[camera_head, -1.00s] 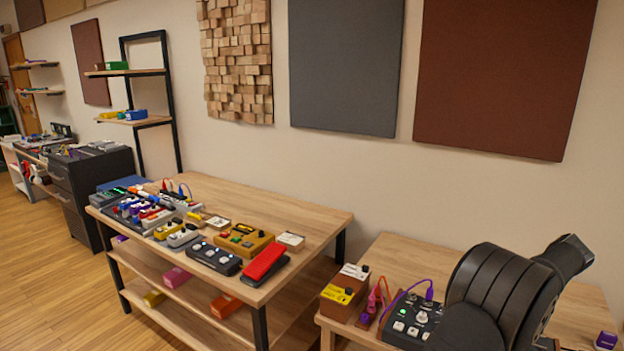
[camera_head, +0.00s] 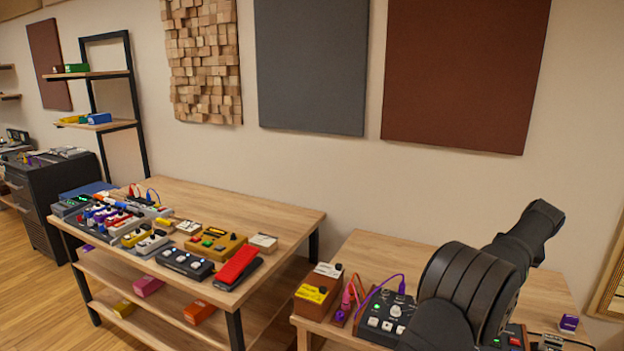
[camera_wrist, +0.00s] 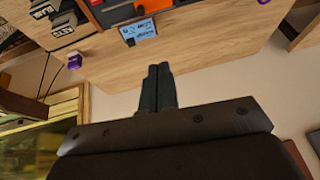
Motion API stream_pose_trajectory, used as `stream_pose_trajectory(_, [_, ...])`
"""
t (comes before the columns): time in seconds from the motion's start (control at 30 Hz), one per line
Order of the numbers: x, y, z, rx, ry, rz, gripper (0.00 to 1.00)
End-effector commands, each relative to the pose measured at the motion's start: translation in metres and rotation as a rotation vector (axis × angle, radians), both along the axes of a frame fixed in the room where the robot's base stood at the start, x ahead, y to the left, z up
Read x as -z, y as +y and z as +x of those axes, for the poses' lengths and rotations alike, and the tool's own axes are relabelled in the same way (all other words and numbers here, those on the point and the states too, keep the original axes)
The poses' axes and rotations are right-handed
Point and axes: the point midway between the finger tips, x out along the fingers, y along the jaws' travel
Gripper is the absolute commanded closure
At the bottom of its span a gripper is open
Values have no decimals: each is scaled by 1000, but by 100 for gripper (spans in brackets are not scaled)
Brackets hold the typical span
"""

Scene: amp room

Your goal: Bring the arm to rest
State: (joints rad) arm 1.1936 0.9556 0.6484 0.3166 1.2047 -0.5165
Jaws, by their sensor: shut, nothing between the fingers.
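My gripper (camera_wrist: 158,72) shows in the wrist view, its two dark fingers side by side and closed, with nothing between them. Beyond the fingertips is the wooden top of a table (camera_wrist: 200,55). In the head view my black arm rises at the lower right in front of the right-hand table (camera_head: 385,250); the gripper itself is not visible there.
The right-hand table holds a brown-and-yellow pedal (camera_head: 317,290), a black pedal with purple cable (camera_head: 385,318) and a small purple box (camera_head: 569,323). A second table (camera_head: 200,195) carries many pedals. A blue-screened device (camera_wrist: 138,32) shows in the wrist view.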

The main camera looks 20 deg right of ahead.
Motion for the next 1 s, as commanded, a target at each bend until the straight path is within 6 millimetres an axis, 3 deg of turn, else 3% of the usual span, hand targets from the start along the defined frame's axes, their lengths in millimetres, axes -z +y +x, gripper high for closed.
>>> stream_pose_trajectory(0.5, [61,56,30,-37,-205,96,100])
stream_pose_trajectory(1.0, [103,102,37,22,-345,150,100])
